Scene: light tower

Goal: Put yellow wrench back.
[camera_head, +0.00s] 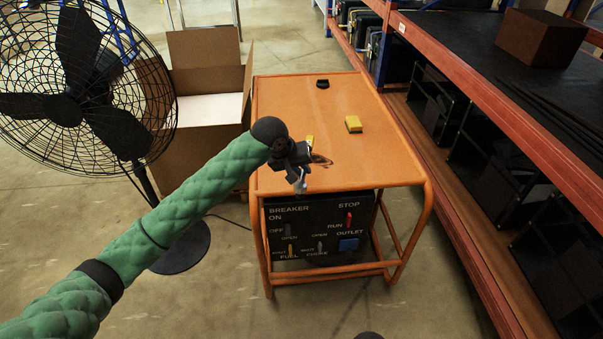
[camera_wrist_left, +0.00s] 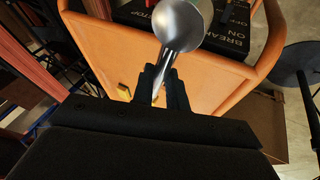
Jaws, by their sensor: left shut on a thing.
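My left gripper (camera_head: 297,170) is above the front part of the orange generator cart's top (camera_head: 279,108). My right gripper is not in view.
A yellow block (camera_head: 353,124) and a small black item (camera_head: 322,84) lie on the cart top. A black control panel (camera_head: 318,229) is below. A fan (camera_head: 75,75) and open cardboard box (camera_head: 205,110) stand left; an orange-edged shelf (camera_head: 480,80) runs along the right.

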